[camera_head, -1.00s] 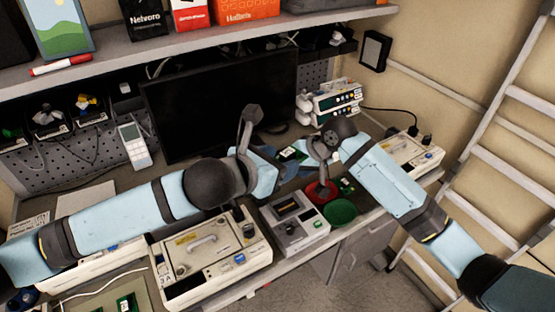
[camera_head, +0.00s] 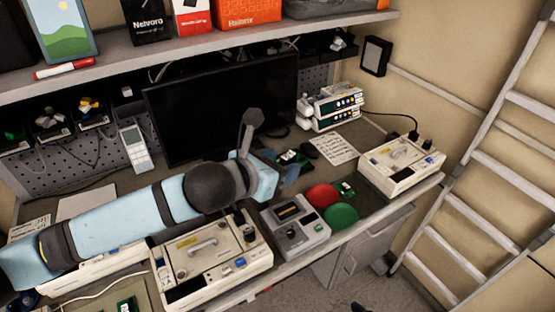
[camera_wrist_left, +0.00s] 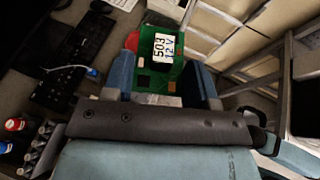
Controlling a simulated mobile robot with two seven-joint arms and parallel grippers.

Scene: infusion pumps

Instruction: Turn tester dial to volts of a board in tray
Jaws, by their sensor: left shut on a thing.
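My left gripper (camera_head: 289,168) is shut on a green circuit board (camera_wrist_left: 160,68). The board sits between its blue fingers in the left wrist view. Its white label reads "503" and "12 V". In the head view the board (camera_head: 292,156) is partly hidden by the gripper, above the desk in front of the monitor. The grey tester (camera_head: 297,240) with a dark display stands at the desk's front edge, right of a pump. Its dial setting is too small to read. My right gripper is out of view.
A red round dish (camera_head: 321,195) and a green round dish (camera_head: 341,216) lie right of the tester, with a small green board (camera_head: 345,188) beside them. Pumps (camera_head: 400,166) (camera_head: 210,262) stand on both sides. A printed sheet (camera_head: 334,149) lies behind. The monitor (camera_head: 220,105) stands at the back.

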